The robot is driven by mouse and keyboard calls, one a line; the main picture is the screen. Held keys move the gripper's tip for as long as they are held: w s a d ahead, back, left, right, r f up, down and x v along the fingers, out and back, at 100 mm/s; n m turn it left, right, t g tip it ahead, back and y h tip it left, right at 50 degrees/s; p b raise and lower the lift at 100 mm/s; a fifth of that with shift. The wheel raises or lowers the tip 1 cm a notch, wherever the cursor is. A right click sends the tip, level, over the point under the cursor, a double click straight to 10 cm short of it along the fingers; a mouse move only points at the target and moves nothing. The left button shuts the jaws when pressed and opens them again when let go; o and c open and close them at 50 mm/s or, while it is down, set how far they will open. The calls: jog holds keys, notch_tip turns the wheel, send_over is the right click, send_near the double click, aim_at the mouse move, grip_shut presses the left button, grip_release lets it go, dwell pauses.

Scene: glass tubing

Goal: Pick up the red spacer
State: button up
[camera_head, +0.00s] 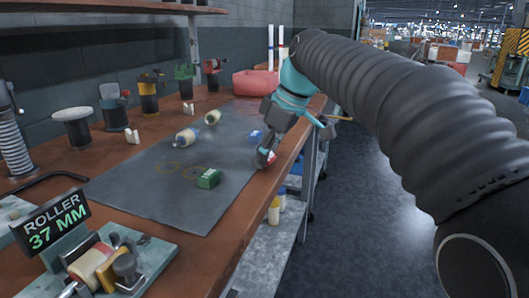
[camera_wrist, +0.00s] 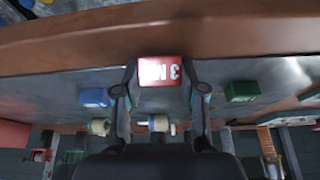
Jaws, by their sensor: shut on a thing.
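The red spacer (camera_wrist: 160,69) is a small red block with white lettering, seen upright between my fingers in the wrist view. My gripper (camera_wrist: 161,82) is shut on it, one finger at each side. In the head view my gripper (camera_head: 266,155) is low at the right edge of the dark mat, and only a small red and white part of the spacer (camera_head: 271,158) shows beside the fingers. I cannot tell whether the spacer still touches the surface.
A green block (camera_head: 208,179) and a blue block (camera_head: 255,136) lie on the dark mat (camera_head: 150,193). Cream rollers (camera_head: 187,136) lie further back. A roller stand with a "37 MM" display (camera_head: 54,220) is at the front left. A red bin (camera_head: 255,83) stands at the back.

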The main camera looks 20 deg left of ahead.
jog(key=shift+d, duration=1)
jog(key=o, duration=1.2)
jog(key=v, duration=1.2)
jog(key=shift+s, duration=0.1)
